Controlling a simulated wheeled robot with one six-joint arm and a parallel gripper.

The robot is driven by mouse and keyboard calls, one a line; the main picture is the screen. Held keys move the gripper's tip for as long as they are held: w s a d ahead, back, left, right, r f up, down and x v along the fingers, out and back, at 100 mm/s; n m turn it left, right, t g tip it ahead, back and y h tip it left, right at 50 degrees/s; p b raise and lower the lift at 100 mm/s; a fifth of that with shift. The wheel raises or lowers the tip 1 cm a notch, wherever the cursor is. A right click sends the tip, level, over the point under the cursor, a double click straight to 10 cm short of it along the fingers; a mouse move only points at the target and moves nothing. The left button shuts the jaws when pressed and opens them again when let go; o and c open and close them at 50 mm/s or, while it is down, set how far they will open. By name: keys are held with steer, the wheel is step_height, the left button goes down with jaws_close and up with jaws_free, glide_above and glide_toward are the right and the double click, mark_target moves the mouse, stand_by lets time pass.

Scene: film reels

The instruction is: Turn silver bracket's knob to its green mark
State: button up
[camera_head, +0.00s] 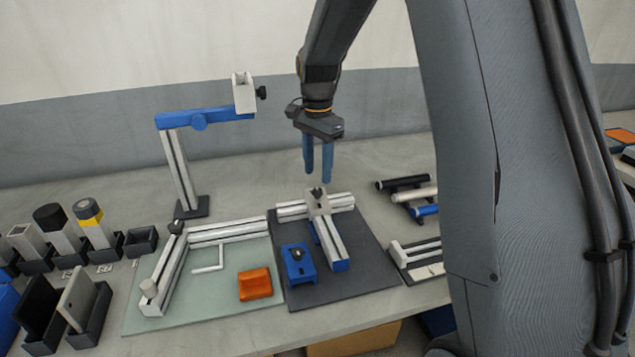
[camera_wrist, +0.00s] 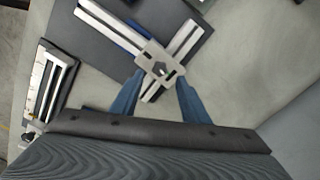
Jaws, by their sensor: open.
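The silver bracket (camera_head: 318,206) sits where two pale rails cross on the dark mat, with a small dark knob (camera_head: 317,192) on top. In the wrist view the bracket (camera_wrist: 152,58) is a light plate, and the knob (camera_wrist: 166,73) shows near its lower corner. I cannot make out the green mark. My gripper (camera_head: 318,175) points down just above the bracket, open and empty. In the wrist view its blue fingers (camera_wrist: 160,85) stand apart to the left and right of the knob; I cannot tell whether they touch anything.
A blue block with a dark knob (camera_head: 298,262) stands on the dark mat (camera_head: 360,270). An orange piece (camera_head: 256,284) and a rail frame lie on the pale green mat at left. A tall blue-armed stand (camera_head: 182,170) rises behind. Rods (camera_head: 403,183) lie at right.

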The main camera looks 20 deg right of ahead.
steer(key=shift+r, duration=1.4)
steer(key=shift+s, duration=0.1)
steer(key=s+f+n, duration=0.2)
steer(key=s+n, duration=0.2)
steer(key=s, duration=0.4)
steer(key=s+f+n, duration=0.2)
steer(key=s+n, duration=0.2)
steer(key=s, duration=0.4)
steer(key=s+f+n+t, duration=0.1)
steer(key=s+f+n, duration=0.2)
steer(key=s, duration=0.5)
steer(key=shift+s+n, duration=0.25)
steer(key=shift+n, duration=0.45)
